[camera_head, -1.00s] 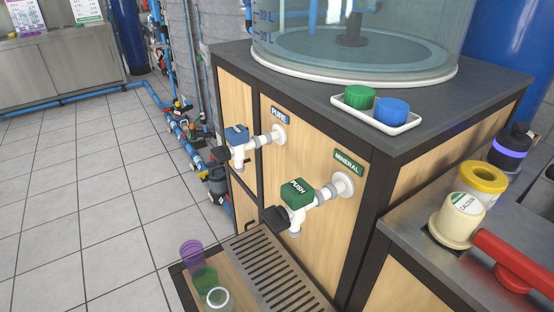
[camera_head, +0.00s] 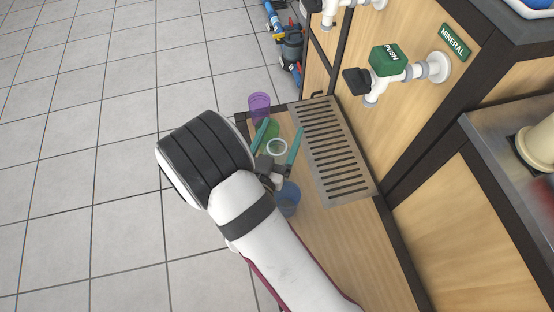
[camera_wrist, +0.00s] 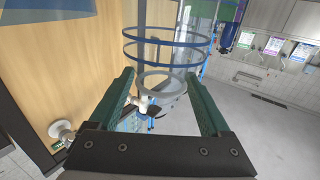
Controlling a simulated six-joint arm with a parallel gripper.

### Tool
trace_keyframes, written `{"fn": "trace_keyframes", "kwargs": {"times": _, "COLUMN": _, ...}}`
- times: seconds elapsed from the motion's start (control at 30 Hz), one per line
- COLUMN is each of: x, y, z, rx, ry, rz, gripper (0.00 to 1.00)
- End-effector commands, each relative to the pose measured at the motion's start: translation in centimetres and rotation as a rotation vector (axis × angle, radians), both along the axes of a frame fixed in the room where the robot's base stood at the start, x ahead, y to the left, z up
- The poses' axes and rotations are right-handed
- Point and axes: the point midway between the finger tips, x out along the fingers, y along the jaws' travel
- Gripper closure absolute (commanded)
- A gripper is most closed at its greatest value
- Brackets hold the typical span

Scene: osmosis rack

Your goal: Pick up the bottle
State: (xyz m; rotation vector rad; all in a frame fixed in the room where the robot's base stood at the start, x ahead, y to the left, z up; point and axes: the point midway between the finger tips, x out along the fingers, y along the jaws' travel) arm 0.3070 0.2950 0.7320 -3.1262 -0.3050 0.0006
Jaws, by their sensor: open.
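A clear round container with a pale rim (camera_head: 277,147), which looks like the bottle, stands on the wooden shelf beside the slotted metal grate. In the wrist view a clear cylinder with blue rings and a grey ring (camera_wrist: 165,52) lies ahead and between my fingers. It appears to be the same bottle. My gripper (camera_head: 280,134) is open, with its green fingers to either side of the pale rim in the head view. In the wrist view my gripper (camera_wrist: 160,75) shows both fingers apart. I cannot tell whether either finger touches the bottle.
A blue cup (camera_head: 288,204) is in front. The slotted grate (camera_head: 333,152) lies right. A tap with a green PUSH block (camera_head: 386,61) juts above it. Tiled floor is left.

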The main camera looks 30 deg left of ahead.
Motion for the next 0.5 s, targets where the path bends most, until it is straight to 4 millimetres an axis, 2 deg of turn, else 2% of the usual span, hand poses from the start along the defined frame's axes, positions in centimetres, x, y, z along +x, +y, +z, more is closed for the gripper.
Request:
{"fn": "trace_keyframes", "kwargs": {"times": 0.1, "x": 0.88, "y": 0.16, "z": 0.01, "rx": -0.001, "ry": 0.000, "rz": 0.001, "gripper": 0.19}}
{"fn": "trace_keyframes", "kwargs": {"times": 0.27, "x": 0.85, "y": 0.20, "z": 0.00, "rx": -0.001, "ry": 0.001, "rz": 0.002, "gripper": 0.19}}
{"fn": "trace_keyframes", "kwargs": {"times": 0.5, "x": 0.82, "y": 0.18, "z": 0.00, "rx": -0.001, "ry": 0.001, "rz": 0.002, "gripper": 0.60}}
